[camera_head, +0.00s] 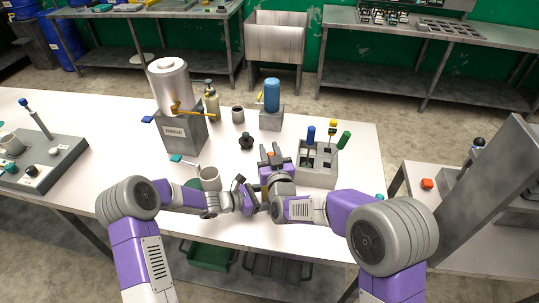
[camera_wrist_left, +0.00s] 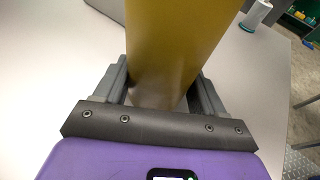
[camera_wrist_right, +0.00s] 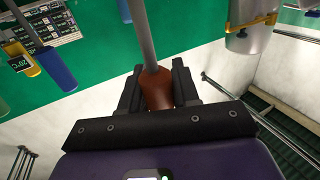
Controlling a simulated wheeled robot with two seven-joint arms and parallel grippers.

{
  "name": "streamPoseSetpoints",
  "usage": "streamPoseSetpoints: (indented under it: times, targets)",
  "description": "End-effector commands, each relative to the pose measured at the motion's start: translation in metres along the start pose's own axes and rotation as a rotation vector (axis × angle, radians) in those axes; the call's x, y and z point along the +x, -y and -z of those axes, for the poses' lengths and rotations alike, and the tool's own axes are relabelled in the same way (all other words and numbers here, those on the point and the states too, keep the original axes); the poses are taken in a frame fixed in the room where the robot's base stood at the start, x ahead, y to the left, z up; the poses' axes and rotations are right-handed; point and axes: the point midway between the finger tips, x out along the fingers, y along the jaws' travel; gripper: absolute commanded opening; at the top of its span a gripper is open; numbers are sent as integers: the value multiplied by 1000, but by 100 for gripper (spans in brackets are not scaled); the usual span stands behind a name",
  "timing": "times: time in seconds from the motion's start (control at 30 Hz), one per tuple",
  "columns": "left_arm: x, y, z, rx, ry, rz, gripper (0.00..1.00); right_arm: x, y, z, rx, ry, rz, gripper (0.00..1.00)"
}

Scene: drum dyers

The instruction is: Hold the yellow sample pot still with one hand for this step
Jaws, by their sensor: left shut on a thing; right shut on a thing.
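In the left wrist view the yellow sample pot (camera_wrist_left: 172,40) stands between the two fingers of my left gripper (camera_wrist_left: 162,95), which is shut on it. My right gripper (camera_head: 272,157) is just to the right and farther back. In the right wrist view my right gripper (camera_wrist_right: 158,90) is shut on the brown-orange handle (camera_wrist_right: 156,88) of a tool with a thin grey rod (camera_wrist_right: 145,35). The tool's far end is out of view.
A grey rack (camera_head: 318,168) with coloured handles stands right of my right gripper. A black knobbed piece (camera_head: 246,142), a block with a blue cylinder (camera_head: 272,95) and the rinse machine (camera_head: 182,135) stand farther back.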

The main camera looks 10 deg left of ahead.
Motion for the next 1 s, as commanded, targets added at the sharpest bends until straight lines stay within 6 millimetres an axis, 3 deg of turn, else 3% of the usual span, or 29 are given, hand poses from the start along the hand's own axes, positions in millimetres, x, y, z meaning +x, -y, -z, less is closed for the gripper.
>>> streamPoseSetpoints:
  times: [0.5,0.97,1.0]
  targets:
    - [0,0,0,0,-1,0,48,0,0,-43,0,1,0,0]
    - [0,0,0,-1,-1,0,48,0,0,-45,0,-1,0,0]
    - [0,0,0,0,-1,0,48,0,0,-44,0,-1,0,27]
